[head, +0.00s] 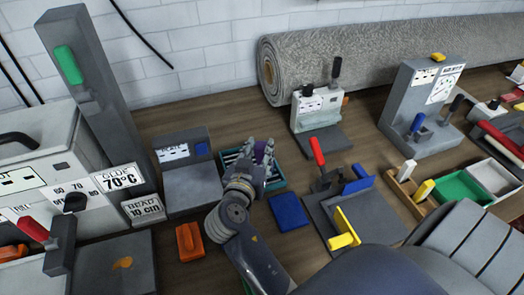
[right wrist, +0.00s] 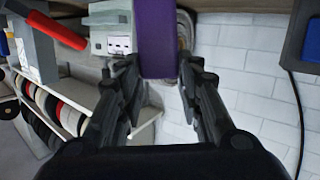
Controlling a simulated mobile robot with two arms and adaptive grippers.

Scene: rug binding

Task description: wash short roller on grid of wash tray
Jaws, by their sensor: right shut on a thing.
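The wash tray (head: 279,182) is a small teal box on the bench in the middle of the head view, with a dark slatted grid partly visible inside. My right gripper (head: 258,165) is over the tray and covers much of it. It is shut on a purple handle (right wrist: 158,40), which I take to be the short roller's; a bit of purple (head: 268,148) shows above the fingers in the head view. The roller's head is hidden, so I cannot tell whether it touches the grid. My left gripper is not in view.
A grey stand (head: 190,190) is left of the tray, and a blue block (head: 289,212) lies to its right front. An orange block (head: 189,241) lies at the front left. A grey fixture with red and yellow handles (head: 318,205) stands right. A rolled rug (head: 400,48) lies behind.

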